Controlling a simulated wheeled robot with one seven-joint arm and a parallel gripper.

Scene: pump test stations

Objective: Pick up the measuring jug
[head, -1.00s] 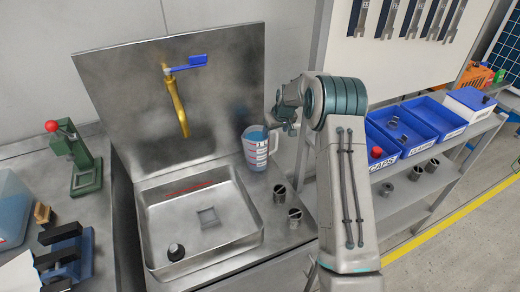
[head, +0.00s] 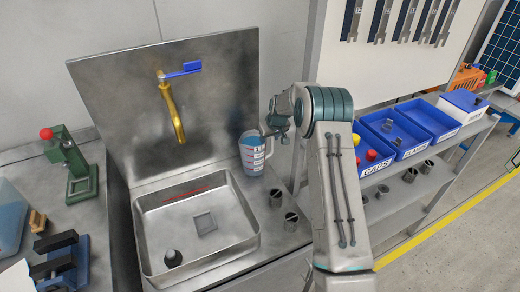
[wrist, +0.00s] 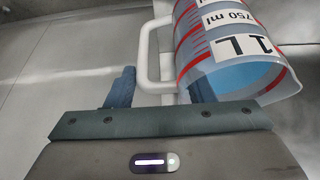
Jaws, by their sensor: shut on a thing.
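The measuring jug (head: 252,158) is clear with red marks, white labels and a white handle. It stands upright at the right of the sink, on the steel worktop as far as the head view shows. In the wrist view the jug (wrist: 228,50) fills the upper right, with bluish liquid or tint inside. My gripper (wrist: 163,88) is shut on the jug's handle (wrist: 146,55), one finger on each side of it. In the head view my gripper (head: 270,133) is beside the jug's right side, its fingers partly hidden.
A steel sink (head: 150,240) with a dark plug lies left of the jug, under a brass tap (head: 172,105) with a blue lever. Blue bins (head: 395,130) are on the shelf at right.

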